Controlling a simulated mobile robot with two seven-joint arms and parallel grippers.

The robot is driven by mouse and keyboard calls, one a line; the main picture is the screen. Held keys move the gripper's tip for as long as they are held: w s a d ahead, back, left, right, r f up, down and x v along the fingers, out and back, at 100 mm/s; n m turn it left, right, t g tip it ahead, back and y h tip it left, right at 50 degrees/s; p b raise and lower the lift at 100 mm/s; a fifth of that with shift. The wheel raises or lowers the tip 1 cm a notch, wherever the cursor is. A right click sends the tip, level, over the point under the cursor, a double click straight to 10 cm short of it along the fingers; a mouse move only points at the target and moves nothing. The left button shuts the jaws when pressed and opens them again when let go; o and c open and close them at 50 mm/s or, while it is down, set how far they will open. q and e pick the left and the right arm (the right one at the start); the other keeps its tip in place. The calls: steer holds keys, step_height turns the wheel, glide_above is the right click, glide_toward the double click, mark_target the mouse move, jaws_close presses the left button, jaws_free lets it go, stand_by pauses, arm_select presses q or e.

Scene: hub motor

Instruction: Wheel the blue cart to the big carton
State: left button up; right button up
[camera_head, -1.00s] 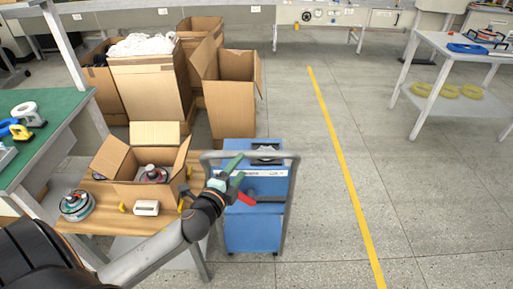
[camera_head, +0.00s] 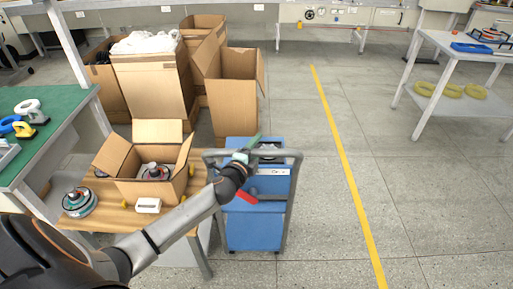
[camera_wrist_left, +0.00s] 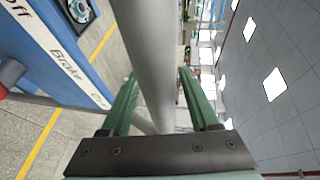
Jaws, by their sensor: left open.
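The blue cart (camera_head: 256,225) with a grey tubular handle frame stands on the floor right of the wooden table. In the left wrist view its blue side (camera_wrist_left: 62,40) carries a label reading "Brake". My left gripper (camera_head: 248,152) is at the cart's handle; its green fingers are open. In the left wrist view the grey handle bar (camera_wrist_left: 150,50) passes between the open fingers (camera_wrist_left: 158,90). A tall open carton (camera_head: 232,105) stands behind the cart, and a large carton with white cloth (camera_head: 150,85) stands left of it. My right gripper is out of view.
The wooden table (camera_head: 115,215) with a small open carton (camera_head: 140,190) is close left of the cart. A yellow floor line (camera_head: 345,165) runs on the right, with clear floor around it. A white table (camera_head: 440,45) stands far right. A red lever (camera_head: 247,198) shows on the cart.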

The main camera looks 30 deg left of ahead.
arm_select(q)
jaws_close()
stand_by(0.4)
stand_by(0.9)
